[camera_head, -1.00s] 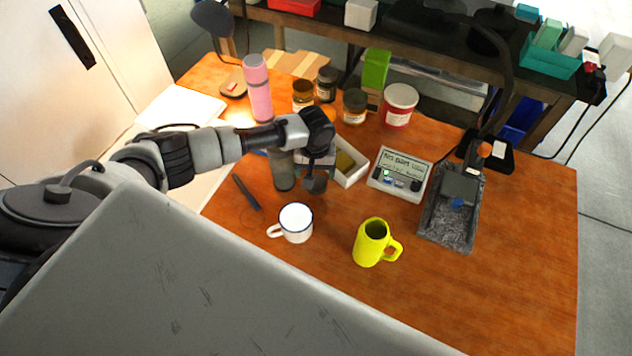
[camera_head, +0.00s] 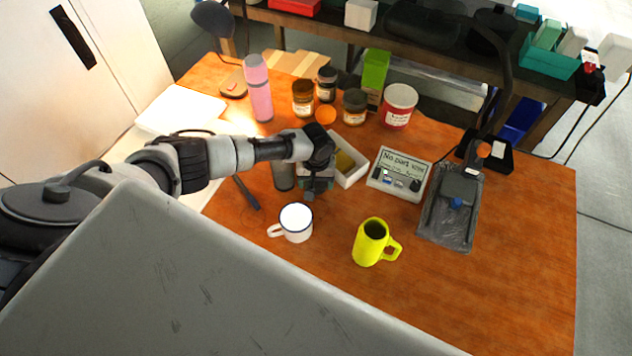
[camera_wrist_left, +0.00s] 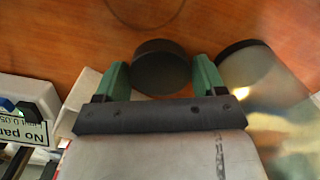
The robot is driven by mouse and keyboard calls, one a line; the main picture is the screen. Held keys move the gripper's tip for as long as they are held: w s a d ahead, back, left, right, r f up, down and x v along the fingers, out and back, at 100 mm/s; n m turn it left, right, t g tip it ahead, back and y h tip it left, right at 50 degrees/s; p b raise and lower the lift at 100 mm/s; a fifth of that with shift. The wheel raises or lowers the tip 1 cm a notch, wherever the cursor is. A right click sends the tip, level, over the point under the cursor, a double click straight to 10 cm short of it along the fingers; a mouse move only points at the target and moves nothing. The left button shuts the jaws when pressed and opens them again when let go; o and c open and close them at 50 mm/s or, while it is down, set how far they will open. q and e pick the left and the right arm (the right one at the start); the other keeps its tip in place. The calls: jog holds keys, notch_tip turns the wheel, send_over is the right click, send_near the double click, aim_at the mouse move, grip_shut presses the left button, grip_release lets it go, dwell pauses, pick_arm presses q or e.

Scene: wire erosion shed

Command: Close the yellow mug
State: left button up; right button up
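The yellow mug (camera_head: 369,245) stands upright on the wooden table, handle to the right; its dark mouth is uncovered. My left gripper (camera_head: 308,193) points down above the table, behind the white mug and left of and behind the yellow mug. In the left wrist view, a round black lid (camera_wrist_left: 160,67) sits between the green fingertips of my left gripper (camera_wrist_left: 162,78), which appear closed on its sides. In the head view the lid is small and hard to make out under the gripper. My right gripper is not in view.
A white mug (camera_head: 295,223) with a dark rim stands left of the yellow mug. A grey cylinder (camera_head: 283,177) is close beside my left gripper. A white tray (camera_head: 350,172), a display box (camera_head: 398,174) and a grey device (camera_head: 447,220) stand behind. The right front table is clear.

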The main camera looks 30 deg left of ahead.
pick_arm(q)
jog(key=c, duration=0.5)
jog(key=shift+r, duration=0.45)
notch_tip(320, 180, up, 4)
jog(key=shift+d+f, duration=0.1)
jog(key=shift+f, duration=0.15)
jog(key=s+d+r, duration=0.2)
jog(key=d, duration=0.1)
jog(key=s+d+r, duration=0.2)
jog(key=d, duration=0.1)
jog(key=s+d+r, duration=0.2)
jog(key=d, duration=0.1)
jog(key=shift+s+d+r+b, duration=0.15)
jog(key=shift+s+r+b, duration=0.2)
jog(key=shift+s+b, duration=0.05)
